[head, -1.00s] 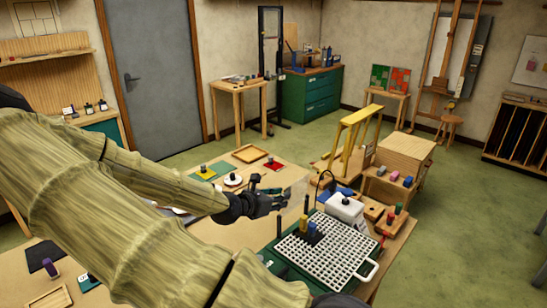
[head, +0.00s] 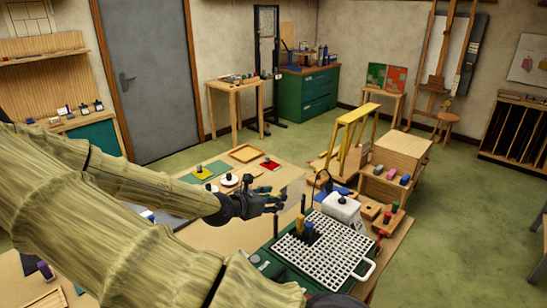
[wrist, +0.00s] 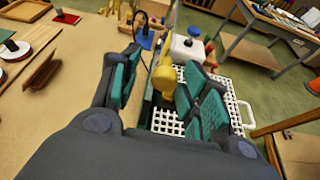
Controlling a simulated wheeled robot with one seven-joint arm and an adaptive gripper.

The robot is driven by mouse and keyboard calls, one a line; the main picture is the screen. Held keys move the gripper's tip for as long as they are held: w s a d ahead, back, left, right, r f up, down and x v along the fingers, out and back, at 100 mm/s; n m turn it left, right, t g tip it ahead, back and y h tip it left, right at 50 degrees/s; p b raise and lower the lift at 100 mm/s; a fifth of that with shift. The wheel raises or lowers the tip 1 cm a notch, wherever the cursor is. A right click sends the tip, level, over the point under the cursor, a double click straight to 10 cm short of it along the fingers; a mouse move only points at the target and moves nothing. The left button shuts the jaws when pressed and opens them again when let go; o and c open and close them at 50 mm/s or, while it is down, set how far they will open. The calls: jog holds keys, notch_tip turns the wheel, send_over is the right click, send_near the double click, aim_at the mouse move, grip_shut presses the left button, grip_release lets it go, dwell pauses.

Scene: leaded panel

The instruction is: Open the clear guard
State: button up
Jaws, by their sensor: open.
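The clear guard (head: 294,194) shows in the head view as a faint, upright see-through pane at the left back of the machine with a white grid top (head: 312,247). My gripper (head: 280,202) is just left of the pane, with its fingers pointing right towards it. Whether they touch it cannot be told. In the wrist view my gripper (wrist: 160,88) has its two green-padded fingers apart. A yellow part (wrist: 164,76) and the white grid (wrist: 168,121) show between and beyond them. The guard is not clear in the wrist view.
A white box-shaped tank (head: 341,208) stands behind the grid. A white handle (head: 365,270) sticks out at its right. A wooden cabinet (head: 402,155) and a yellow frame (head: 352,128) stand behind.

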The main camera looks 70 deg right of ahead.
jog(key=v, duration=0.6)
jog(key=shift+a, duration=0.3)
jog(key=shift+w, duration=0.1)
dwell(0.8)
